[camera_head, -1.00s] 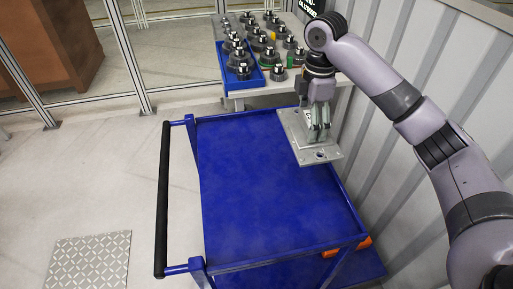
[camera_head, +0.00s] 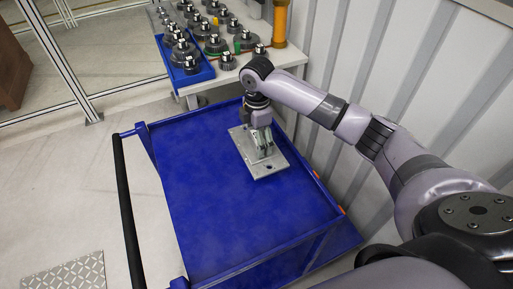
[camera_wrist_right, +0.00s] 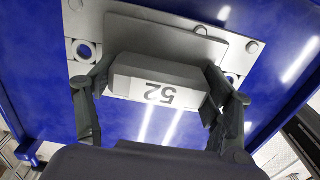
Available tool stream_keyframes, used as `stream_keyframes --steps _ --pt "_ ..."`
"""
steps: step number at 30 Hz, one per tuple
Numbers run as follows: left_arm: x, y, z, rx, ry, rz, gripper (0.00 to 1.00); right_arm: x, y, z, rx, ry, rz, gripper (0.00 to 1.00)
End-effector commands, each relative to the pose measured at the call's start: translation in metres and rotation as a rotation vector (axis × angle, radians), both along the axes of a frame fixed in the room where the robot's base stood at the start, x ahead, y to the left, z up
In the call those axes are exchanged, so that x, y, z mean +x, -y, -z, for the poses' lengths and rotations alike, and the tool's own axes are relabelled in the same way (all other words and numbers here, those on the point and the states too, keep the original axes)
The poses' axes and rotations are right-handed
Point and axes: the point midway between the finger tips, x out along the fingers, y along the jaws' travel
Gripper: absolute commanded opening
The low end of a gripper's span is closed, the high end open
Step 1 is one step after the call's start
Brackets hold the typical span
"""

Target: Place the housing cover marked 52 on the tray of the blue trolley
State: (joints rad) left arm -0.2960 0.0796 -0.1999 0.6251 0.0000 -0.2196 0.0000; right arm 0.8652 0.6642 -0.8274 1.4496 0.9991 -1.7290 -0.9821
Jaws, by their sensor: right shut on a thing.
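The housing cover (camera_head: 268,165) is a grey metal plate with a raised block, and the block's label reads 52 upside down in the right wrist view (camera_wrist_right: 158,92). My right gripper (camera_head: 263,146) is shut on the raised block of the cover, one finger at each end. The cover is over the far right part of the blue trolley's tray (camera_head: 215,215). It lies flat at or very close to the tray surface; I cannot tell whether it touches. The left gripper is not in view.
A table (camera_head: 232,72) with several gear parts and a blue bin (camera_head: 190,72) stands behind the trolley. A corrugated wall (camera_head: 400,60) runs along the right. The trolley's black handle (camera_head: 127,210) is at the left. The tray's near and left parts are empty.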

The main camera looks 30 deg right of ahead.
Motion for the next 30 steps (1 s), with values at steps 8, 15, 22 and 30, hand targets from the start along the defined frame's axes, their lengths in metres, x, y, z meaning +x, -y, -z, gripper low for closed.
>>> stream_keyframes --steps 8,15,22,30 --pt "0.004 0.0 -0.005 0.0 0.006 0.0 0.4 0.0 0.0 0.026 0.0 -0.001 0.001 0.27" --pt "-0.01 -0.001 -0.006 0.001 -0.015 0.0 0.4 0.001 -0.001 0.051 0.001 0.002 0.0 0.27" --pt "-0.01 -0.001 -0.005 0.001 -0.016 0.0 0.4 0.001 -0.001 0.052 0.001 0.003 0.0 0.27" --pt "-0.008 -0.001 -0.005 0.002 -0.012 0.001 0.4 0.0 0.0 0.054 0.001 0.001 0.0 0.86"
